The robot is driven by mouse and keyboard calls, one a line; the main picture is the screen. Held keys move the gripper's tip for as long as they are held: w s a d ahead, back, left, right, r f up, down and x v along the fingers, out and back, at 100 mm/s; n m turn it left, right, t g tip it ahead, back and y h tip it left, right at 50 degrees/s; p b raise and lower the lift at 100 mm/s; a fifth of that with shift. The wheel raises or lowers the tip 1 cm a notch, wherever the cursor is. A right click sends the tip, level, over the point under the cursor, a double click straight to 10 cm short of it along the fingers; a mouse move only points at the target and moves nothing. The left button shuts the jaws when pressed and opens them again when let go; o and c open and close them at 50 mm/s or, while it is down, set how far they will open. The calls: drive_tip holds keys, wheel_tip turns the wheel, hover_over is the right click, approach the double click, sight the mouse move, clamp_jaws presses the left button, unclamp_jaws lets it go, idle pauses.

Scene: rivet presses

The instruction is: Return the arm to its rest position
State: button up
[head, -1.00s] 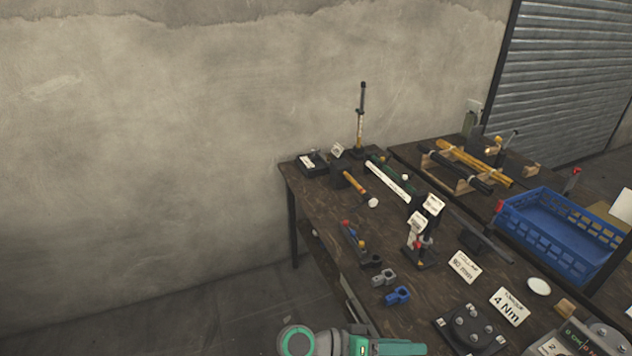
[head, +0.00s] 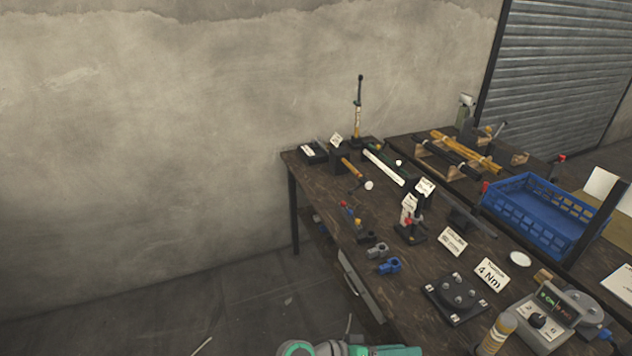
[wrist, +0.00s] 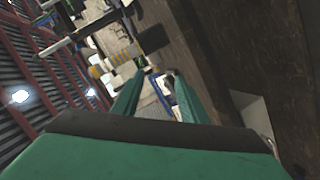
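My gripper (wrist: 156,78) shows in the wrist view with two green fingers. Their tips stand apart, with nothing seen held between them. Beyond the tips are a tilted, blurred jumble of small items and a dark wooden surface (wrist: 205,60); I cannot tell if anything is touched. In the head view, only a green and grey part of my arm (head: 345,350) shows at the bottom edge, beside the near left side of the workbench. The fingers are not seen there.
A blue crate (head: 545,215) stands at the right. The floor left of the bench is mostly clear.

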drive_tip(key=s+a+f+n+t+y, duration=0.4)
drive_tip(key=s+a+f+y, duration=0.1)
drive_tip(key=a+f, duration=0.25)
drive_tip(key=s+a+f+n+t+y, duration=0.35)
drive_tip(key=s+a+f+y, duration=0.2)
drive_tip(key=f, duration=0.35)
drive_tip(key=s+a+r+t+y, duration=0.35)
drive_tip(key=s+a, duration=0.35)
drive_tip(key=s, duration=0.3)
drive_tip(key=s+r+m+t, duration=0.1)
drive_tip(key=s+r+m, duration=0.2)
drive_tip(key=s+r, duration=0.5)
wheel_tip(320, 180, up, 3)
drive_tip(key=shift+d+t+y, duration=0.2)
drive_tip(key=shift+t+y, duration=0.1)
drive_tip(key=shift+y, duration=0.1)
